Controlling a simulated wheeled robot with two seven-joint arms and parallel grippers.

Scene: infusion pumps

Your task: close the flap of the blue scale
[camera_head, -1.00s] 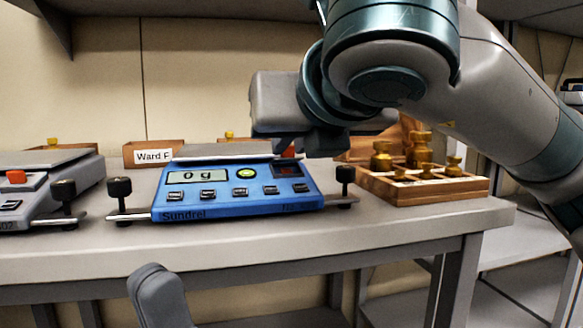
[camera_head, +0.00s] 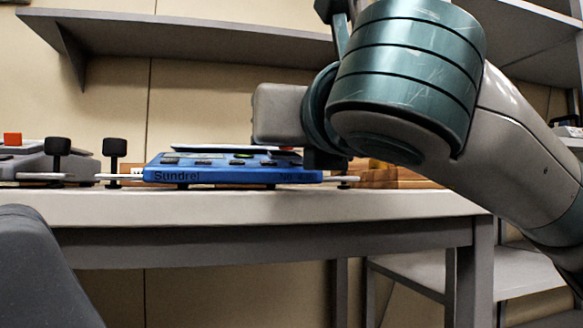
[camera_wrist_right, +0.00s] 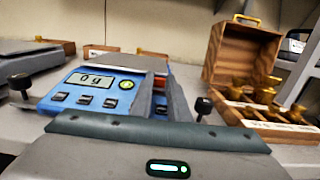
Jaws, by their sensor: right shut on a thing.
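The blue scale (camera_head: 230,169) stands on the bench and shows nearly edge-on in the head view. In the wrist view its blue front (camera_wrist_right: 85,95) shows a display, buttons and a green-yellow button. My right gripper (camera_head: 322,158) is at the scale's right end, and its fingers (camera_wrist_right: 163,98) reach over the right part of the front in the wrist view. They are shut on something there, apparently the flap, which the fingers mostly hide. A small red part shows just beyond them. How far the flap is open cannot be told. My left gripper's fingers are not seen.
A grey scale with a red part (camera_head: 12,139) stands to the left. A wooden box (camera_wrist_right: 240,60) with an open lid and brass weights (camera_wrist_right: 265,95) stands close on the right. Wooden bins are behind. A shelf (camera_head: 190,38) hangs above.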

